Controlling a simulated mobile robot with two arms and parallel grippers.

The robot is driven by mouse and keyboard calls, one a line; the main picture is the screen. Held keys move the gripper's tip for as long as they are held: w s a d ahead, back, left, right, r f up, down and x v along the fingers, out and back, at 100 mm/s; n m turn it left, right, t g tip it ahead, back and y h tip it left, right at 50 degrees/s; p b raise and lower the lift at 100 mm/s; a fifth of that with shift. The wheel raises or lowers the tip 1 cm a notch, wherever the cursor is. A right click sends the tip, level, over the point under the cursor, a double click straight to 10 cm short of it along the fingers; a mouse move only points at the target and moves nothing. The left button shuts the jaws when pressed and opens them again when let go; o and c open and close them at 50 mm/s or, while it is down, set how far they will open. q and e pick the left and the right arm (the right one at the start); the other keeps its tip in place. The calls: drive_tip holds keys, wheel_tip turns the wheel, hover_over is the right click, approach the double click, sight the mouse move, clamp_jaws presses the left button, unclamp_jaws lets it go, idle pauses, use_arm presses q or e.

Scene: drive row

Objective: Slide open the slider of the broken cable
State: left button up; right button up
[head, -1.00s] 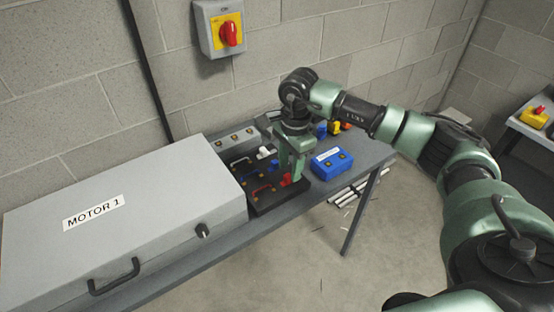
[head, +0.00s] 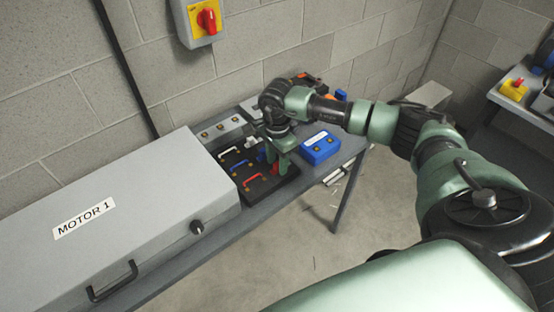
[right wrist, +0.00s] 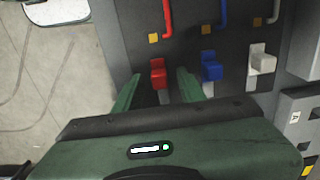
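A black panel (head: 262,197) on the bench carries a red, a blue and a white cable with sliders of matching colours. My right gripper (right wrist: 157,80) points down at the panel, with its fingers apart on either side of the red slider (right wrist: 158,73). I cannot tell whether they touch it. The blue slider (right wrist: 211,68) and white slider (right wrist: 262,60) stand to the right in the wrist view. The red cable (right wrist: 167,18) shows above its slider; the cables' far ends are cut off there. I cannot tell which cable is broken. My left gripper is not in view.
A grey box labelled MOTOR 1 (head: 120,215) fills the bench left of the panel. A blue box (head: 320,148) stands close on the right. A wall switch with a red knob (head: 208,20) hangs above. Floor in front of the bench is mostly clear.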

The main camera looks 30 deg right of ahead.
clamp_jaws()
idle(1.4)
